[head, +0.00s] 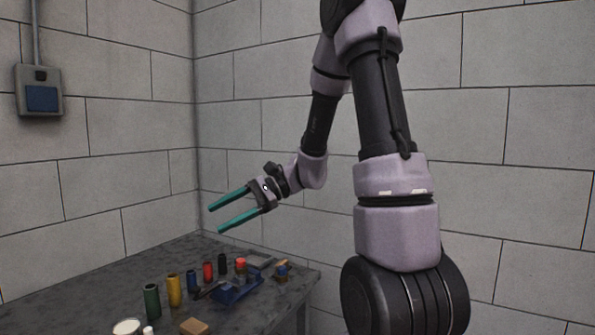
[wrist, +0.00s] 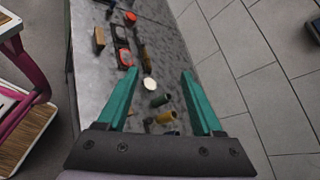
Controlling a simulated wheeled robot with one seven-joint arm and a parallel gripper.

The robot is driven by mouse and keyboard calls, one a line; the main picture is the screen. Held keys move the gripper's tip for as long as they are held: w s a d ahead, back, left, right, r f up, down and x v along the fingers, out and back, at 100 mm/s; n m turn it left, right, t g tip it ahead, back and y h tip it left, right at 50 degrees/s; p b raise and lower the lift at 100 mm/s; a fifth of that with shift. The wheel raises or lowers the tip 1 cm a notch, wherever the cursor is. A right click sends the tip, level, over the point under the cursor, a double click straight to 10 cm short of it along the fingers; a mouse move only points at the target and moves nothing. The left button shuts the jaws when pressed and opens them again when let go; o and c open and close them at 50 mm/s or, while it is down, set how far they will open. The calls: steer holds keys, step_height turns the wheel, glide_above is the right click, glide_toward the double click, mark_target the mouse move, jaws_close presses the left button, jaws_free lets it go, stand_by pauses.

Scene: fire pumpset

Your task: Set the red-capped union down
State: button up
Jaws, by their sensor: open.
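A small piece with an orange-red cap (head: 240,263), which looks like the red-capped union, stands upright on the bench beside or behind a blue tool (head: 238,291). The blue tool partly hides its lower part. I cannot pick it out surely in the wrist view. My gripper (head: 215,218) is open and empty, held in the air above the bench, up and to the left of the capped piece in the head view. In the wrist view my gripper (wrist: 160,74) shows its two teal fingers spread apart, touching nothing.
The grey bench (head: 80,298) carries a green cylinder (head: 152,301), a yellow cylinder (head: 174,290), a red cylinder (head: 208,272), a tan block (head: 194,326) and a white round container (head: 127,327). Block walls stand behind. A pink frame (wrist: 28,100) stands beside the bench.

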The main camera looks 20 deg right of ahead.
steer(key=s+d+r+n+t+h, duration=0.6)
steer(key=s+d+r+n+h, duration=0.1)
steer(key=s+d+r+h, duration=0.4)
steer(key=shift+s+d+r, duration=0.2)
steer(key=shift+s+d, duration=0.6)
steer(key=shift+s, duration=0.4)
